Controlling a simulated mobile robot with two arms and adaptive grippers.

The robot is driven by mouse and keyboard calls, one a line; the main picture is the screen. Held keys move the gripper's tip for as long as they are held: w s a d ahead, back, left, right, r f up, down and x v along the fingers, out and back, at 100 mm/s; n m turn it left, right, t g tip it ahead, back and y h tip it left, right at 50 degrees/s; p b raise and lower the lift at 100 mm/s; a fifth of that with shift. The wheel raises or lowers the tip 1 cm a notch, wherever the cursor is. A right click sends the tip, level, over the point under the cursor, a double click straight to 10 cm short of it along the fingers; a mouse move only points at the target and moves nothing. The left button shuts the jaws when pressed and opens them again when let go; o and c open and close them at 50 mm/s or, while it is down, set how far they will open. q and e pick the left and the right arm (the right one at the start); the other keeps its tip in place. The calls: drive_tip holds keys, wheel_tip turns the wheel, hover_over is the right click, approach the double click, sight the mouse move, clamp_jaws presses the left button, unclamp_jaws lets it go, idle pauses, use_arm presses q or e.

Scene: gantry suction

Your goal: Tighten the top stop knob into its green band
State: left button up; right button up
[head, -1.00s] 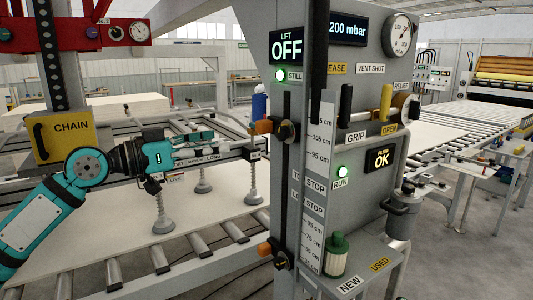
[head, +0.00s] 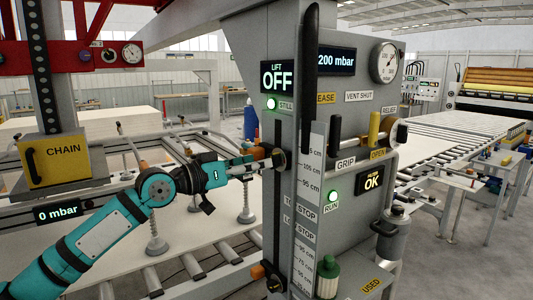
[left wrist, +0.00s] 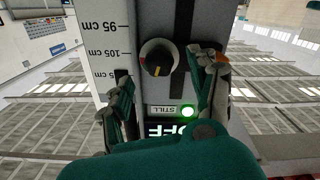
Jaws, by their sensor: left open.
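The top stop knob (head: 280,158) is a dark round knob on the slotted rail of the grey column, with an orange block (head: 257,152) at its left. I cannot make out a green band. My left gripper (head: 258,163) is open at the knob in the head view. My right gripper is not in view.
A lower stop knob (head: 274,283) sits farther down the same rail. A height scale (head: 305,190) runs beside the rail, and a long dark handle (head: 310,75) hangs near it. The LIFT display (head: 278,77) reads OFF. A pale board (head: 195,235) lies on rollers below my arm.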

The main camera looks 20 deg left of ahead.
sight(274, 161)
use_arm(q)
drive_tip(key=x, duration=0.3)
drive_tip(key=shift+w+d+p, duration=0.25)
drive_tip(key=shift+p, duration=0.15)
drive_tip(key=c, duration=1.2)
drive_tip(key=shift+o, duration=0.2)
drive_tip(key=m+b, duration=0.2)
drive_tip(key=m, duration=0.3)
drive_tip(key=o, duration=1.2)
drive_tip(key=shift+c, duration=0.2)
